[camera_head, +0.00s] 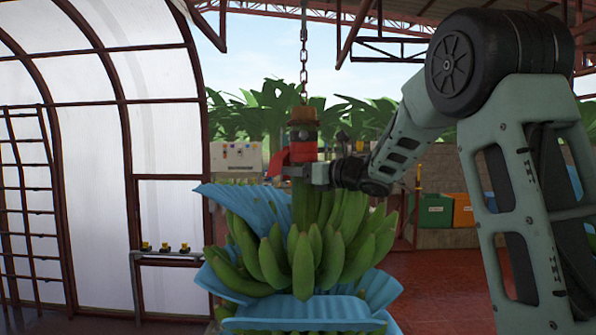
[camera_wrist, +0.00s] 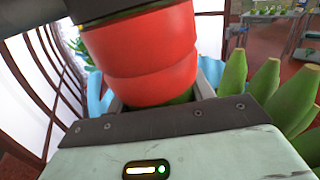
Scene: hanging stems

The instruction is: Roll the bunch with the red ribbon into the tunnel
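The green banana bunch (camera_head: 303,262) hangs upright from a chain, its lower part wrapped in blue plastic sheeting (camera_head: 235,200). A red ribbon (camera_head: 303,152) circles its stem just above the fruit; it fills the top middle of the wrist view (camera_wrist: 140,50). My gripper (camera_head: 298,171) is at the stem, level with the ribbon's lower part, reaching in from the right. In the wrist view, my fingers (camera_wrist: 158,98) lie on either side of the stem, close against it. Their tips are hidden behind the ribbon, so I cannot tell whether they press on it.
The chain (camera_head: 304,60) runs up to the overhead red rail. A white-panelled arched wall (camera_head: 90,100) stands left, with a small shelf (camera_head: 168,260) of yellow-topped items. Green and orange bins (camera_head: 462,209) stand behind at right. Red floor is open between.

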